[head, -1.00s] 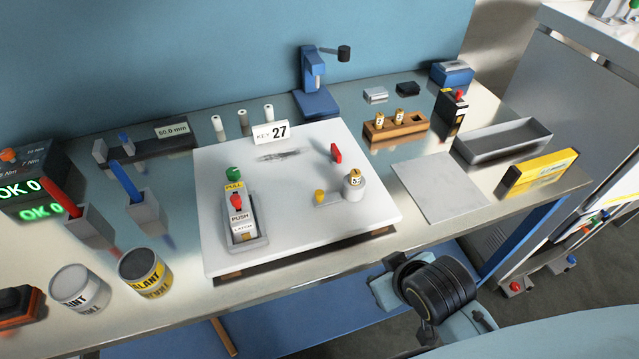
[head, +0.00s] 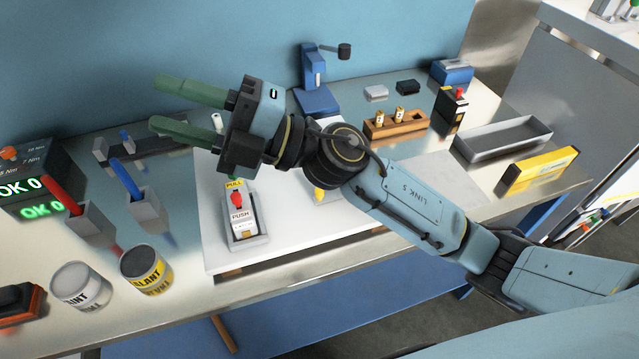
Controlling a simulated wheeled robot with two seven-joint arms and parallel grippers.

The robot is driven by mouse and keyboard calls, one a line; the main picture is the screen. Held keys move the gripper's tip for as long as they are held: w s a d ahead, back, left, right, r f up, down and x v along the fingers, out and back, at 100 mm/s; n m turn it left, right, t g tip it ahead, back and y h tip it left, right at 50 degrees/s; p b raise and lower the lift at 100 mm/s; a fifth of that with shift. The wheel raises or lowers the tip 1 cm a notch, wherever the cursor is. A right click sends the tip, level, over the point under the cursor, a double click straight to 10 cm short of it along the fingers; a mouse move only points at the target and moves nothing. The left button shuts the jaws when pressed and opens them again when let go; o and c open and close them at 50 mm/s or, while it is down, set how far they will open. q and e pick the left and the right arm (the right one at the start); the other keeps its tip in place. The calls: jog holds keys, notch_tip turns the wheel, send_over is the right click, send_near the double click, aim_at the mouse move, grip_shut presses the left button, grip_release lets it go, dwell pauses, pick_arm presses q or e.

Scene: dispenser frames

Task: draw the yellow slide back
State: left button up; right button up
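The yellow slide (head: 320,194) is a small yellow part on the white board (head: 285,225). It shows only partly, just below my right forearm, which hides the part around it. My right gripper (head: 156,103) is open and empty, with two green fingers pointing left. It hangs above the board's back left corner, up and to the left of the slide and apart from it. The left gripper is not in view.
A grey unit with a red PUSH button (head: 238,200) and a yellow PULL label stands on the board's left. Two cans (head: 145,272) and holders with red and blue handles (head: 146,212) stand further left. A blue stand (head: 317,98) is behind.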

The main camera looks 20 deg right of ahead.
notch_tip(320, 180, down, 5)
jog(key=s+a+n+g+h, duration=0.3)
jog(key=n+g+h, duration=0.2)
jog(key=n+g, duration=0.3)
jog(key=n+t+h, duration=0.1)
jog(key=t+h, duration=0.1)
jog(key=h, duration=1.5)
send_over(320, 190)
notch_tip(320, 190, down, 10)
notch_tip(320, 190, down, 12)
jog(key=shift+f+p, duration=0.1)
jog(key=shift+p, duration=0.35)
jog(key=shift+c, duration=0.2)
grip_shut()
